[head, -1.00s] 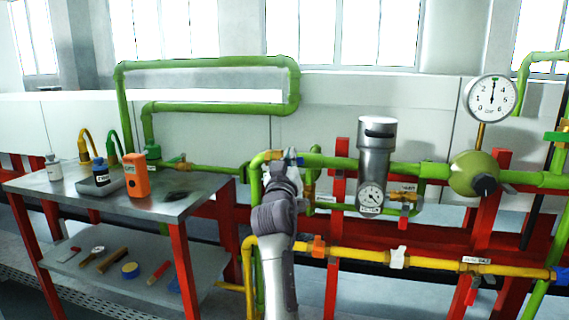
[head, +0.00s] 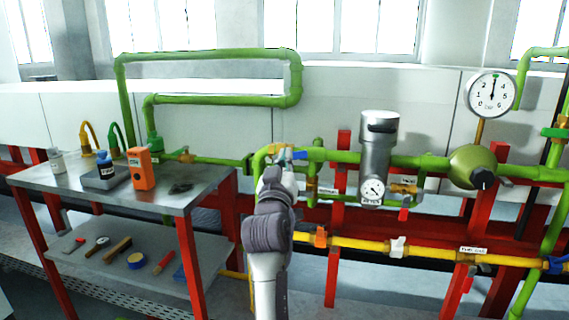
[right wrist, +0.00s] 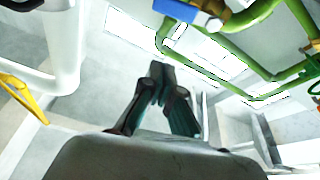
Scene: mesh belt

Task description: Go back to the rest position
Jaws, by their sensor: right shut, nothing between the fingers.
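My right arm rises from the bottom middle of the head view. Its gripper (head: 279,160) is small there and partly hidden by its own wrist, in front of the green pipe with the blue valve handle (head: 299,155). In the right wrist view the gripper (right wrist: 158,75) has its dark fingers together, with nothing between them. The blue handle (right wrist: 198,12) shows at the top of that view, apart from the fingers. My left gripper is not in view.
A metal table (head: 150,199) with an orange meter (head: 142,170) and bottles stands at left. Tools lie on its lower shelf (head: 190,250). Green and yellow pipes (head: 352,243) on red posts (head: 335,275), a silver cylinder (head: 377,150) and a gauge (head: 491,94) fill the right.

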